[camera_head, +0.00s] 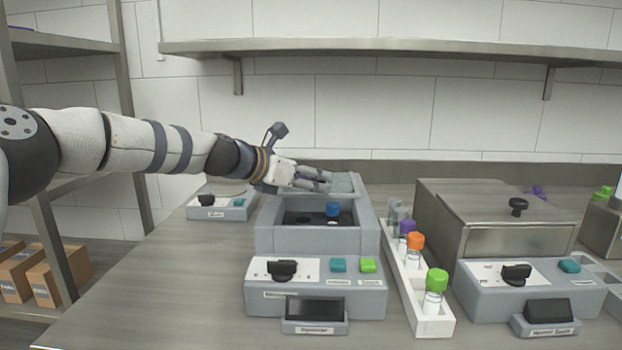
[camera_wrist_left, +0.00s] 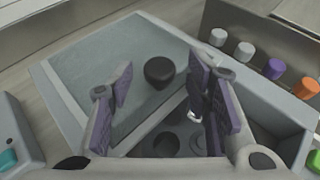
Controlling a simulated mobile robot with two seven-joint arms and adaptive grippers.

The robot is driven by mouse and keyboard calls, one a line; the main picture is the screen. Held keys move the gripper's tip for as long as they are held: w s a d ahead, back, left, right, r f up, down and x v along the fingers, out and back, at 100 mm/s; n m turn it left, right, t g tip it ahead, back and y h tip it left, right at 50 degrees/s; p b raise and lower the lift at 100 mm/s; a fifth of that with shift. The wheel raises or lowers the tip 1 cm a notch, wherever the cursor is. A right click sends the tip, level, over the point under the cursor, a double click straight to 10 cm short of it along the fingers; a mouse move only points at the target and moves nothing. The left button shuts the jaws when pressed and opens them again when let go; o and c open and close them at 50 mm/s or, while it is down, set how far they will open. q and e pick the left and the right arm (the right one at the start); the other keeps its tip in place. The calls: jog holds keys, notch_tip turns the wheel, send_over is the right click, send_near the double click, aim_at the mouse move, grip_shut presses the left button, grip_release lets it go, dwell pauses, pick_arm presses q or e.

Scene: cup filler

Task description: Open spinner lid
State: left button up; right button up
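The spinner (camera_head: 315,240) is a grey box in the middle of the table. Its front part is uncovered, showing a dark inside with a blue-capped tube (camera_head: 333,209). The grey lid (camera_head: 343,184) lies over the rear part; in the left wrist view the lid (camera_wrist_left: 95,85) carries a round black knob (camera_wrist_left: 159,72). My left gripper (camera_head: 322,180) is over the lid at the spinner's back. Its fingers are apart, with the knob showing between them; I cannot tell whether they touch it. My right gripper is not in view.
A white rack (camera_head: 432,326) with several capped tubes stands just right of the spinner. A control panel (camera_head: 315,290) sits in front, and a small control box (camera_head: 222,205) to the left. A metal-lidded box (camera_head: 515,235) is farther right. A shelf (camera_head: 400,48) hangs above.

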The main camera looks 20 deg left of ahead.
pick_arm(q)
jog(key=v, duration=1.2)
